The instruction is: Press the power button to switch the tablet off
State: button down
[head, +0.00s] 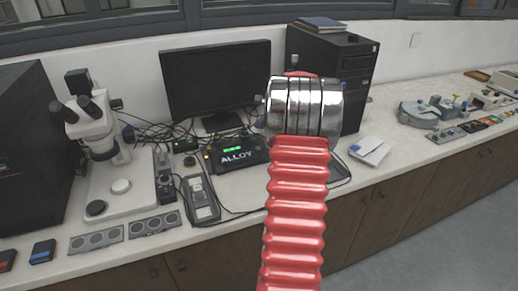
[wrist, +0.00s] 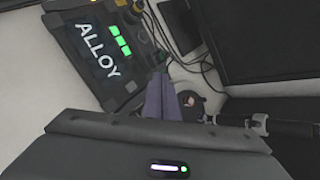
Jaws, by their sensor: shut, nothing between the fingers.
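The tablet is a black, thick-framed device with ALLOY on its lit screen and green bars; it lies on the bench in front of the monitor in the head view (head: 237,154). It also shows at the upper left of the wrist view (wrist: 92,60). Small light marks, perhaps buttons, show on its frame near the top of the wrist view; I cannot tell which is the power button. My gripper (wrist: 160,97) is shut and empty, its fingertips beside the tablet's lower right corner in the wrist view. In the head view my arm hides the gripper.
A monitor (head: 216,79) and a computer tower (head: 345,73) stand behind the tablet. A microscope (head: 98,135) and a grey handheld device (head: 200,197) are to its left. Loose cables (wrist: 186,55) lie around it. A white box (head: 370,151) sits to the right.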

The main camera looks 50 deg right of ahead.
jog(key=shift+f, duration=4)
jog(key=shift+w+f, duration=0.1)
jog(key=shift+f, duration=0.65)
jog(key=shift+r, duration=0.8)
jog(key=shift+r, duration=0.15)
jog(key=shift+r, duration=2.35)
jog(key=shift+w, duration=0.1)
